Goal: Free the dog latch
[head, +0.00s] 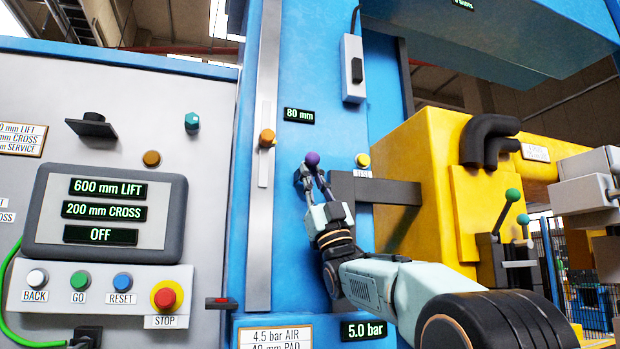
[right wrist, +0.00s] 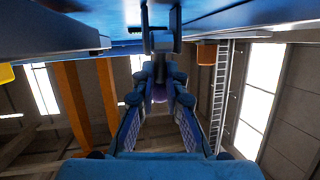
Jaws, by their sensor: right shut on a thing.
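A small purple knob (head: 312,158) sits on the front of the blue column, just left of a dark grey bracket; I take it as the dog latch's handle. My right gripper (head: 311,176) reaches up to it from below and is shut on it. In the right wrist view, the fingers of my right gripper (right wrist: 160,80) close around the purple knob (right wrist: 160,92), under a grey fitting (right wrist: 160,42) on the blue face. The fingers hide part of the latch. My left gripper is not in view.
The dark grey bracket (head: 400,192) sticks out right of my gripper, with a yellow button (head: 363,160) above it. An orange knob (head: 267,138) sits on the metal rail at left. A yellow machine (head: 440,150) with green-knobbed levers stands right. A control panel (head: 105,210) reads OFF.

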